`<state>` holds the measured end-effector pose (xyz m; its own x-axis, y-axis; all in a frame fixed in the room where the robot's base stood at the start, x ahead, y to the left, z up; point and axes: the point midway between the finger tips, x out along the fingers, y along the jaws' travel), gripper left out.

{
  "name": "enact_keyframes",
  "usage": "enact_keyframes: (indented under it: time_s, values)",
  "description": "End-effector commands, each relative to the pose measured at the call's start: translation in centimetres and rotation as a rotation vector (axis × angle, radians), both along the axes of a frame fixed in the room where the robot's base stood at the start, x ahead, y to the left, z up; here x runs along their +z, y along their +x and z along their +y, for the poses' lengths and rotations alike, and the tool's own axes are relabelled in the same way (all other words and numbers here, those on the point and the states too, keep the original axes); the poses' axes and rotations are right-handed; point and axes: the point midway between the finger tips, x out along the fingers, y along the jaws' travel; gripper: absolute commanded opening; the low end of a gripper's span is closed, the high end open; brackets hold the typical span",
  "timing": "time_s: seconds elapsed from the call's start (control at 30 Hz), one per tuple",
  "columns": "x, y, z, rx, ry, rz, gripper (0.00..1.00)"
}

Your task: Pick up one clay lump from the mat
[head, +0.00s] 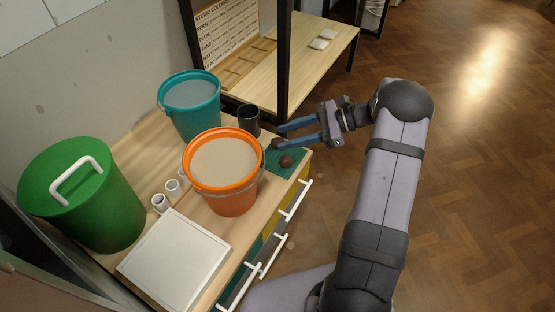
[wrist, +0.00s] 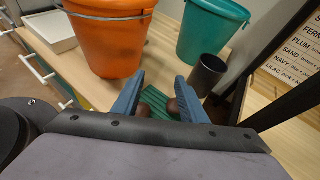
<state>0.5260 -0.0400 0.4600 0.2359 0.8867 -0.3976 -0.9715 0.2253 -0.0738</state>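A dark green mat (head: 298,157) lies at the right end of the wooden counter; its ribbed surface shows in the wrist view (wrist: 157,98). One brown clay lump (head: 287,161) sits on its near part. Another brown lump shows beside a fingertip (head: 275,143), partly covered by it. In the wrist view, a lump (wrist: 172,106) shows beside the right finger and a darker one (wrist: 144,108) beside the left finger, both partly hidden. My gripper (head: 280,136) has blue fingers spread apart over the mat, with nothing held; they also show apart in the wrist view (wrist: 160,79).
An orange bucket (head: 229,190) stands just left of the mat. A dark cup (head: 249,119) and a teal bucket (head: 191,120) stand behind. A lidded green bin (head: 110,215), small white cups (head: 172,186) and a white slab (head: 175,260) are further left. White drawer handles (head: 295,200) project in front.

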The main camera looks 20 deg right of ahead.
Motion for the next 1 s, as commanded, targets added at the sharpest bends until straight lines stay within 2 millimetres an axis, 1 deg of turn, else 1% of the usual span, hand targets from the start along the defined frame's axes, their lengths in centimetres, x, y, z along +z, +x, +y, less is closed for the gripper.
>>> enact_keyframes:
  time_s: [0.03,0.1,0.2,0.3,0.47,0.67,0.77,1.0]
  values:
    - [-2.9,0.6,-0.8,-0.032,0.034,0.005,0.39]
    - [-4.3,1.3,-1.7,-0.069,0.078,0.008,0.39]
    - [-5.8,2.0,-2.9,-0.111,0.13,0.011,0.39]
    - [-6.9,2.6,-3.7,-0.141,0.171,0.013,0.39]
    - [-7.7,3.0,-4.6,-0.169,0.209,0.011,0.39]
    - [-7.5,2.6,-4.6,-0.158,0.224,0.006,0.39]
    - [-7.6,2.7,-4.3,-0.157,0.224,0.005,0.39]
    - [-8.0,3.3,-2.7,-0.155,0.223,0.005,0.39]
